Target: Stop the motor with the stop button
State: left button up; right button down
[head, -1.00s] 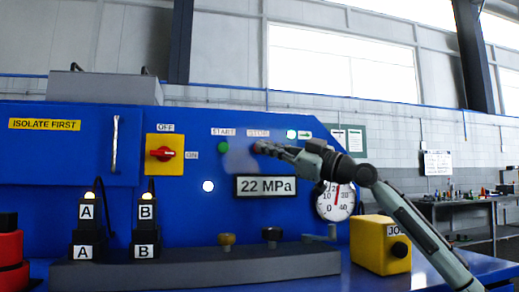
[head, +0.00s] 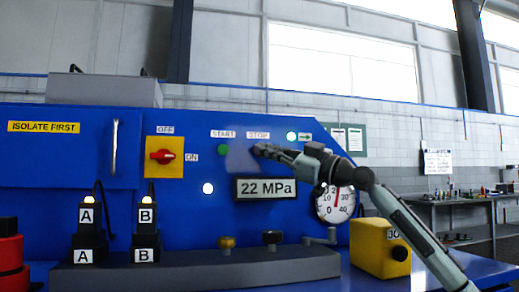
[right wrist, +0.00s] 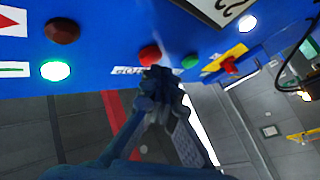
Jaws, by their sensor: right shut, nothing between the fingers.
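The red stop button (right wrist: 149,54) shows in the right wrist view on the blue panel. In the head view its STOP label (head: 258,134) is readable, while my fingers hide the button itself. My right gripper (head: 259,150) is shut and empty, its fingertips in front of the panel just under the label. In the right wrist view the fingertips (right wrist: 157,74) are right beside the red button; I cannot tell whether they touch it. The green start button (head: 223,149) is to the left of my fingertips in the head view. My left gripper is not in view.
A display (head: 265,188) reads 22 MPa, with a round gauge (head: 336,204) to its right. A red rotary switch (head: 163,156) sits on a yellow plate at left. A green lamp (head: 291,136) is lit. A yellow box (head: 380,247) stands below my right arm.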

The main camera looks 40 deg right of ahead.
jog(key=shift+w+d, duration=0.3)
jog(key=shift+w, duration=0.15)
dwell(0.8)
jog(key=shift+s+a+b, duration=0.5)
jog(key=shift+s+b, duration=0.3)
jog(key=shift+b, duration=0.15)
jog(key=s+a+b, duration=0.1)
jog(key=s+b, duration=0.1)
jog(key=s+a+b, duration=0.1)
jog(key=s+b, duration=0.1)
jog(key=shift+s+a, duration=0.2)
